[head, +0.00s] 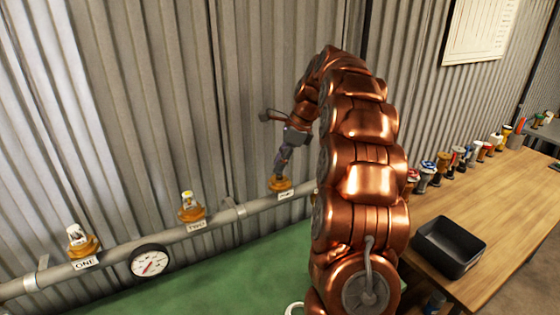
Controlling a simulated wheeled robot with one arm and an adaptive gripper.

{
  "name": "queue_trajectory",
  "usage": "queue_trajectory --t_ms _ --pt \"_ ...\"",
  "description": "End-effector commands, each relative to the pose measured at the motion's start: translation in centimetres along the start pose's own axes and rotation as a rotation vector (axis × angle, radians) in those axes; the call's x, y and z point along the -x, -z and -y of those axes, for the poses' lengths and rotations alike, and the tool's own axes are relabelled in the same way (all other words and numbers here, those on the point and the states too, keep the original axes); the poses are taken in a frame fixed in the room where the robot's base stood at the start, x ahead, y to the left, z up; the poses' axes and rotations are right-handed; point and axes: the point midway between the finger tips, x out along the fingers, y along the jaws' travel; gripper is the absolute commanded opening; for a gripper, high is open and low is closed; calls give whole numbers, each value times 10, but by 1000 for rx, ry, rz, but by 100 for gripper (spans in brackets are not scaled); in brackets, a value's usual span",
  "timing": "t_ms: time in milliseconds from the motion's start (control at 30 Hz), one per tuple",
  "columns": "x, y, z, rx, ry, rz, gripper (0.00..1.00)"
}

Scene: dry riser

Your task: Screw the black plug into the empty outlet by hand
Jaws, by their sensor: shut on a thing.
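My gripper (279,172) points down at the third brass outlet (281,185) on the grey pipe. It is shut, with its fingertips right at the outlet's mouth. The black plug is between the fingers but mostly hidden by them at this size. I cannot tell how deep the plug sits or whether its thread is engaged. The outlet marked ONE (87,247) holds a white plug (75,234).
The grey pipe (205,232) runs along the corrugated wall, with a round gauge (150,262) on it. At right a wooden bench (500,200) carries a black tray (448,246) and a row of several coloured fittings (440,165) along the wall.

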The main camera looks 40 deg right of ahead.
Motion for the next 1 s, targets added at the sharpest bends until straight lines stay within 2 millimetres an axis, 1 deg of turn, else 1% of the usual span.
queue_trajectory --t_ms 900,1000 --pt "-17 7 -1 0 -2 0 0" --pt "-16 7 0 -5 0 0 0"
